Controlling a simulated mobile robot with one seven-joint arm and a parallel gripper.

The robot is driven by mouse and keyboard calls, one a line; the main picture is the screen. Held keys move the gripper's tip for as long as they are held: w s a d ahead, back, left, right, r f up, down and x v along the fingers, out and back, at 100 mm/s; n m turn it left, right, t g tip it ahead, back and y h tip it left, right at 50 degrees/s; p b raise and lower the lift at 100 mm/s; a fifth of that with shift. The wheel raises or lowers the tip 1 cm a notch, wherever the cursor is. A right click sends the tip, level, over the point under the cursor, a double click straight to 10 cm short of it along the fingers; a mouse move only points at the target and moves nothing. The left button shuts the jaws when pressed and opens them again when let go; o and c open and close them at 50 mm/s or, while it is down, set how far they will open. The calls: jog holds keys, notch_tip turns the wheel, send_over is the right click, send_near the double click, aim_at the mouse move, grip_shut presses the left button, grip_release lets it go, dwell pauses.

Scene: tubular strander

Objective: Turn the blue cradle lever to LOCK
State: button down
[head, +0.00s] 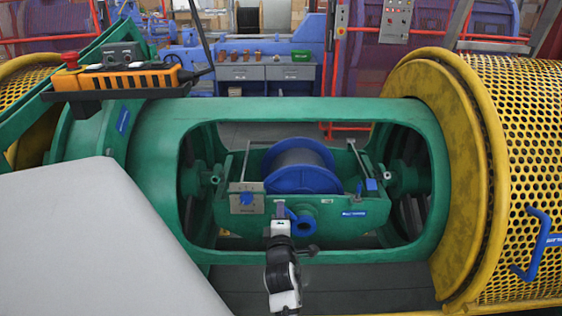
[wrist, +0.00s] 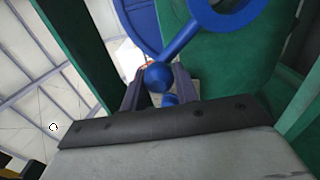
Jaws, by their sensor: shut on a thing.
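The blue cradle lever (head: 303,222) sits on the front of the green cradle (head: 345,228), inside the tube's window. Its round hub is right of my gripper (head: 280,208), and its arm points left toward the fingers. In the wrist view, the lever's arm (wrist: 183,42) runs from the ring-shaped hub at the top down to a ball knob (wrist: 158,77). My gripper (wrist: 158,88) has its two fingers on either side of this knob, shut on it. In the head view my gripper hides the knob. The lock marking is not readable.
A blue reel (head: 300,168) lies in the cradle. A plate with a blue dial (head: 246,198) is left of my gripper. The green tube's window rim (head: 330,255) surrounds the cradle. A yellow perforated guard (head: 530,130) stands right, and an orange pendant (head: 130,78) is upper left.

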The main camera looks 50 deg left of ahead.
jog(key=shift+w+d+r, duration=0.1)
jog(key=shift+w+d, duration=0.15)
jog(key=shift+w, duration=0.15)
jog(key=c, duration=1.1)
grip_release()
jog(key=shift+s+a, duration=0.1)
jog(key=shift+s, duration=0.1)
jog(key=b+v, duration=0.2)
jog(key=v, duration=1.1)
jog(key=shift+s+d, duration=0.2)
jog(key=shift+d, duration=0.05)
